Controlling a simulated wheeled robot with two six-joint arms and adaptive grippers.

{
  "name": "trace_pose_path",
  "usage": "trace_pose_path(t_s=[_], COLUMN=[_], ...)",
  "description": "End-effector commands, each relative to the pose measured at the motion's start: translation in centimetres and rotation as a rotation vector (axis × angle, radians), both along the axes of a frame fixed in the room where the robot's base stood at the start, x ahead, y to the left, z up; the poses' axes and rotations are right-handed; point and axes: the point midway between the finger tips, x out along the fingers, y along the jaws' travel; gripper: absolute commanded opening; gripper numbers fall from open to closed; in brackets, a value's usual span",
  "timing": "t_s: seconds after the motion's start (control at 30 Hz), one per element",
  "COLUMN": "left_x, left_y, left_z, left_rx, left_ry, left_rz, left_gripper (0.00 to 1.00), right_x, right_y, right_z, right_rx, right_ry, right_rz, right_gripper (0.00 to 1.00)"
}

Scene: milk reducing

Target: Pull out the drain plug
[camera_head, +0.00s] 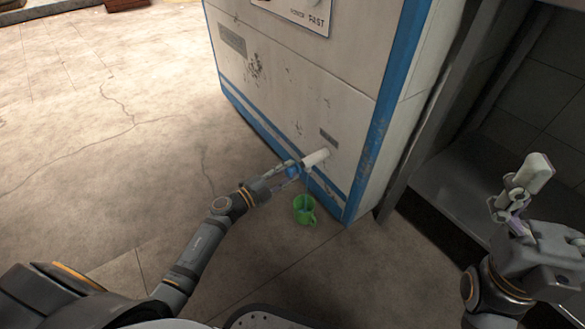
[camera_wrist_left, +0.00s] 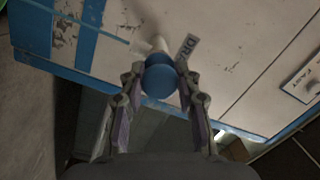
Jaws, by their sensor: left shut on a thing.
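A white drain spout (camera_head: 315,159) sticks out low on the white and blue machine (camera_head: 290,95). It also shows in the left wrist view (camera_wrist_left: 156,46), under a label starting "DR". My left gripper (camera_head: 288,168) is shut on the blue drain plug (camera_wrist_left: 160,79), just off the spout's open end. In the head view the blue plug (camera_head: 292,172) is partly hidden by the fingers. My right gripper (camera_head: 515,202) is shut on a white cylinder (camera_head: 536,171), apart from the machine.
A dark recess with a raised ledge (camera_head: 465,190) lies right of the machine. The tiled floor (camera_head: 110,120) to the left is clear and cracked. The mug stands close to the machine's base, below my left gripper.

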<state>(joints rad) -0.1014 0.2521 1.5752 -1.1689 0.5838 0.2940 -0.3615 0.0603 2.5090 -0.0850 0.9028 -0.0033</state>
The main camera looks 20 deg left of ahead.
Motion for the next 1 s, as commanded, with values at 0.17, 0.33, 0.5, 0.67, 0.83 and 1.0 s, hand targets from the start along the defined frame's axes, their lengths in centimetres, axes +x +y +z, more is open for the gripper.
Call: trace_pose_path(t_s=[0.17,0.33,0.5,0.67,0.83,1.0], left_x=[-0.8,-0.8,-0.8,-0.7,-0.8,-2.8], left_y=[0.6,0.6,0.6,0.6,0.6,1.9], left_z=[0.0,-0.1,-0.1,0.0,0.0,-0.2], left_rx=[0.001,0.001,0.001,0.0,0.001,0.004], left_ry=[0.003,0.003,0.003,0.002,0.001,0.005], left_rz=[0.001,0.001,0.001,0.0,0.0,-0.001], left_gripper=[0.0,0.0,0.54,0.57,0.57,0.57], right_x=[-0.1,-0.1,-0.1,-0.1,-0.1,-0.1], right_y=[-0.1,-0.1,0.0,0.0,-0.1,-0.1], right_z=[0.5,0.5,0.5,0.5,0.5,0.5], right_rx=[0.004,0.003,0.002,0.002,0.005,0.004], right_ry=[-0.005,-0.005,-0.004,-0.004,-0.007,-0.006], right_rz=[0.002,0.002,0.001,0.001,0.0,0.0], right_gripper=[0.98,0.98,0.98,0.98,0.98,0.98])
